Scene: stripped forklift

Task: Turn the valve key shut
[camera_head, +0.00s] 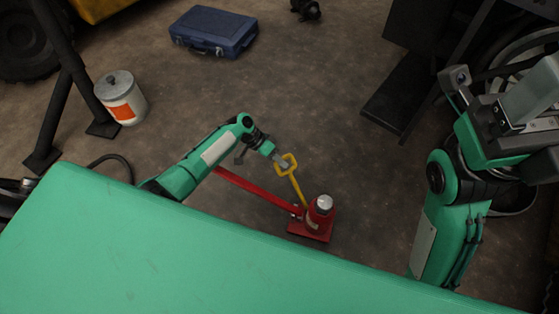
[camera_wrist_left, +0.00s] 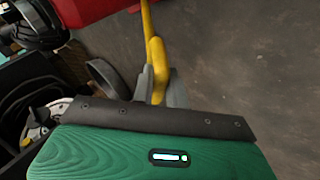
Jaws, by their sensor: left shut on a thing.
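The yellow valve key (camera_head: 298,188) has a looped handle at its upper end, and its thin shaft runs down to the red bottle jack (camera_head: 318,222). The jack stands upright on the floor with a grey top and a long red bar to its left. My left gripper (camera_head: 282,161) is shut on the key's loop. In the left wrist view the yellow key (camera_wrist_left: 150,38) passes between the grey fingers (camera_wrist_left: 160,90). The joint of key and jack is too small to judge. My right gripper (camera_head: 508,108) is raised at the right, away from the jack; its fingers are unclear.
A blue case (camera_head: 213,30) lies on the floor at the back. A white and orange can (camera_head: 121,98) stands at the left beside dark frame legs (camera_head: 62,95). A dark metal frame (camera_head: 405,90) stands at the right. Floor around the jack is mostly clear.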

